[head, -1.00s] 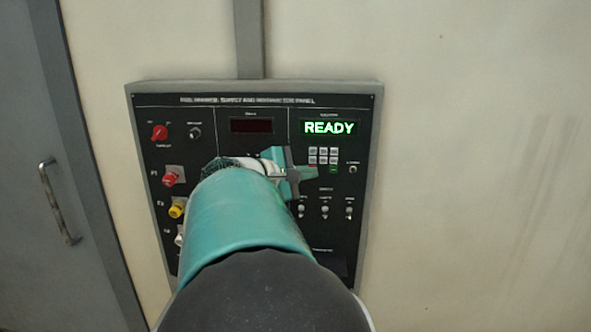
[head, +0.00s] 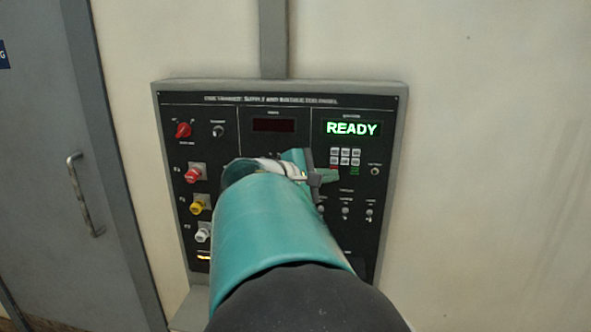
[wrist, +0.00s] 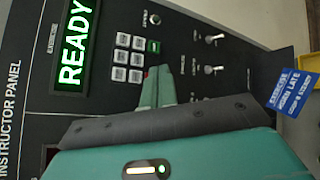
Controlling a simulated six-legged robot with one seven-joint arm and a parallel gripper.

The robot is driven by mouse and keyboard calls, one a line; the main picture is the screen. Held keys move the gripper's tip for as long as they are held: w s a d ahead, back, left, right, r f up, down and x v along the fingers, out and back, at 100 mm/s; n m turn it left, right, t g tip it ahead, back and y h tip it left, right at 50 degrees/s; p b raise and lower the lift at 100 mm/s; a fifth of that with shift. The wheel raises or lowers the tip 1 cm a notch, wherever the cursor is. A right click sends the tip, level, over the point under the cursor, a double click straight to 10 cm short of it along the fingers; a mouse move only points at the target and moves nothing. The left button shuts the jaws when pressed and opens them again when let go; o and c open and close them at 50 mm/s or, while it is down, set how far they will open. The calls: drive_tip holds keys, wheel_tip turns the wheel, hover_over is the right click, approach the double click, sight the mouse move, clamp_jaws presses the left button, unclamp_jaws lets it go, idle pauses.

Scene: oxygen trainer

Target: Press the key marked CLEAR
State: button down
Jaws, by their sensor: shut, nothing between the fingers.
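A small keypad of grey keys (head: 345,151) sits below the lit green READY display (head: 352,128) on the dark panel. In the wrist view the grey keys (wrist: 121,57) stand in a block with one green key (wrist: 153,46) at its edge. The key lettering is too small to read, so I cannot tell which key is CLEAR. My gripper (head: 333,175) is shut and empty, just below the keypad in the head view. In the wrist view its fingertips (wrist: 158,84) point toward the green key; whether they touch the panel is unclear.
Toggle switches (wrist: 214,70) lie beside the keypad. Red (head: 193,174), yellow (head: 197,207) and white (head: 203,235) knobs line the panel's left side. A blue tag (wrist: 291,91) shows at the wrist view's right. A grey door (head: 45,150) stands left.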

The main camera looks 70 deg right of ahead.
drive_tip(key=shift+a, duration=0.15)
drive_tip(key=a, duration=0.2)
drive_tip(key=s+a, duration=0.1)
drive_tip(key=a, duration=0.1)
drive_tip(key=shift+a, duration=0.3)
idle(0.7)
